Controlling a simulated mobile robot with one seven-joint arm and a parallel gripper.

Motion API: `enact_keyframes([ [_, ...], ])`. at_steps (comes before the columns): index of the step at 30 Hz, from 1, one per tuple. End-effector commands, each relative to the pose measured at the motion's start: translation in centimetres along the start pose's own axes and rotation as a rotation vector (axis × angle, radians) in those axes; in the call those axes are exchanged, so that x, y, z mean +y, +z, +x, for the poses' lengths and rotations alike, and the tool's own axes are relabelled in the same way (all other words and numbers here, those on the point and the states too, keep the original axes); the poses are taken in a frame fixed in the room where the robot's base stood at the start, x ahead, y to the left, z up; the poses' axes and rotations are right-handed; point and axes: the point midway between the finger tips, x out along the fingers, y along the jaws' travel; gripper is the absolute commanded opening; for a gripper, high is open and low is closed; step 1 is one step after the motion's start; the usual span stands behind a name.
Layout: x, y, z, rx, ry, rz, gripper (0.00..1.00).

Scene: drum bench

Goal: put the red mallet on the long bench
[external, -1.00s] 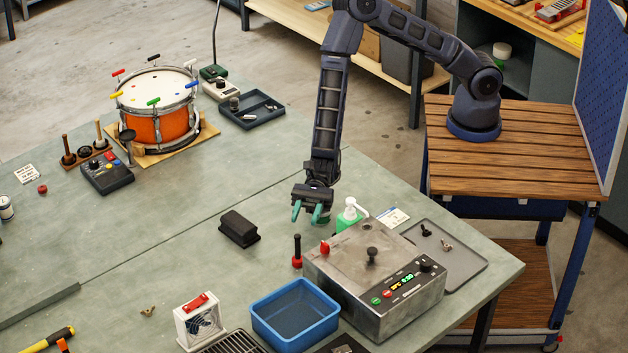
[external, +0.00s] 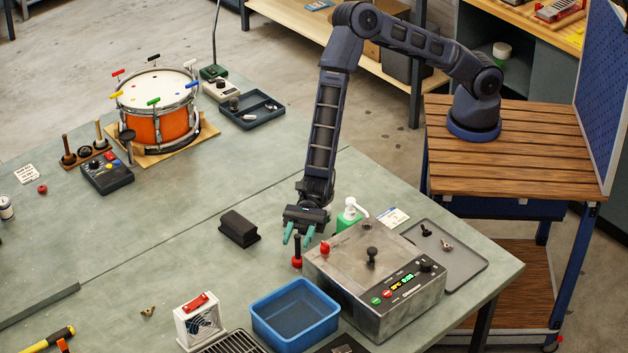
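A small mallet-like tool with a black handle and a red head (external: 297,262) stands upright, red end down, on the grey-green bench top (external: 190,270), left of the metal box. My gripper (external: 298,240) is open, pointing down over it. Its two teal fingers show on either side of the black handle, apart from each other. I cannot tell whether they touch the handle. The handle's top is partly hidden by the gripper. Which surface is the long bench is not marked; the grey-green top runs far to the left.
A metal control box (external: 375,280) stands close on the right, with a green pump bottle (external: 349,216) behind it. A blue bin (external: 295,313) is in front and a black block (external: 239,229) to the left. An orange drum (external: 157,110) stands farther back. The bench's middle left is clear.

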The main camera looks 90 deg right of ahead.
Motion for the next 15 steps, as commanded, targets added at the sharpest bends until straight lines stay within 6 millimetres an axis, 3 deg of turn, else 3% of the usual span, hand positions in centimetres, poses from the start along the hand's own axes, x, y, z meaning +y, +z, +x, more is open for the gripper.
enact_keyframes([
  [3, 0.0, -0.01, -0.03, 0.0, 0.0, 0.0, 0.39],
  [9, -0.01, -0.02, -0.05, 0.0, 0.0, 0.0, 0.0],
  [15, -0.01, -0.01, -0.06, 0.0, 0.0, 0.0, 0.0],
])
